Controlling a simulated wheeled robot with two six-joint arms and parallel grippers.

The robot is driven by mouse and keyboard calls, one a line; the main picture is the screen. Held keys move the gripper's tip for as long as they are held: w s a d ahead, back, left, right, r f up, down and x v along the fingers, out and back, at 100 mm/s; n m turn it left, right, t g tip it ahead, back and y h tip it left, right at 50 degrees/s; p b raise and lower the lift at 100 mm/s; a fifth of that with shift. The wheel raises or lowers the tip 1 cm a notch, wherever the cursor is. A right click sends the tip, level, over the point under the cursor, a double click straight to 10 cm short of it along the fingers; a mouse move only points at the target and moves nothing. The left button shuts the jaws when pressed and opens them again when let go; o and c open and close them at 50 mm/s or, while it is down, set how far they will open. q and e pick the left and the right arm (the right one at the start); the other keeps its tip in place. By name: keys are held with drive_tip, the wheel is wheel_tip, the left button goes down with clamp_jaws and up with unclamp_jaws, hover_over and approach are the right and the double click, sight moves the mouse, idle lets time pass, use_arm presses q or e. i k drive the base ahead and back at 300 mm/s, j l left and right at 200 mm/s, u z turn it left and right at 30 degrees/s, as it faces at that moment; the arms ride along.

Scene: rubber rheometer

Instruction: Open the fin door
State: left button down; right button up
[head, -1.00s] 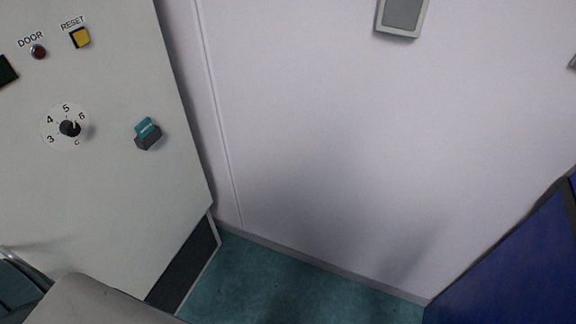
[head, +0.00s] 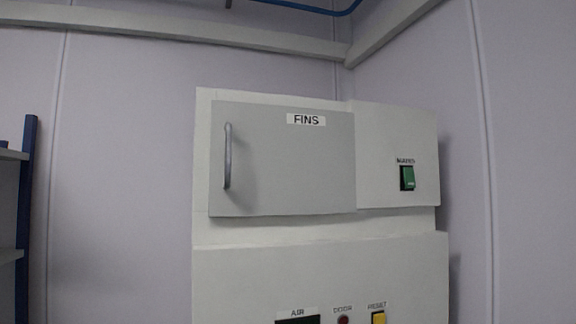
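The fin door (head: 290,165) is a flat grey panel labelled FINS on the upper front of the light grey machine (head: 320,260). It looks shut, flush with the cabinet around it. Its vertical bar handle (head: 228,156) is near the door's left edge. Neither of my grippers shows in the head view, and nothing touches the handle.
A green rocker switch (head: 407,178) is right of the door. Below are a dark AIR panel (head: 298,320), a red DOOR button (head: 343,320) and a yellow RESET button (head: 378,318). A blue-posted shelf (head: 26,215) stands at far left. Bare wall lies between shelf and machine.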

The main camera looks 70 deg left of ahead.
sight(265, 160)
drive_tip(key=u, duration=2.1)
